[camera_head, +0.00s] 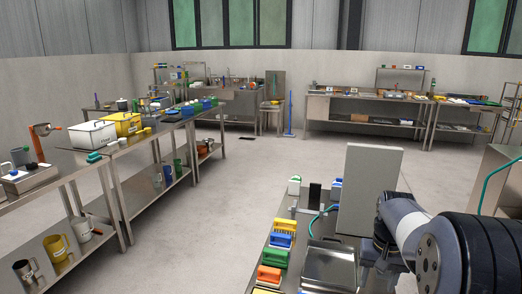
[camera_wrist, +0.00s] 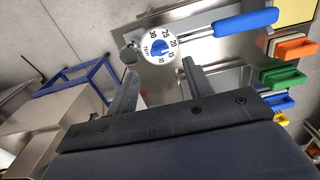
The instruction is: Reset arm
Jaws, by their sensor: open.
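My gripper (camera_wrist: 160,63) is open in the wrist view, with its two dark fingers apart and nothing held between them. Just past the fingertips is a round white dial (camera_wrist: 149,44) with numbers and a blue centre. I cannot tell how far below the fingers it lies. My dark arm (camera_head: 455,250) fills the lower right of the head view. The gripper's fingers cannot be made out there.
A blue-handled tool (camera_wrist: 245,23) lies right of the dial. Coloured-handled scrapers (camera_head: 273,257) line the near bench, beside a metal tray (camera_head: 330,266). A long table (camera_head: 128,155) with bins stands left. The middle floor (camera_head: 240,200) is clear.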

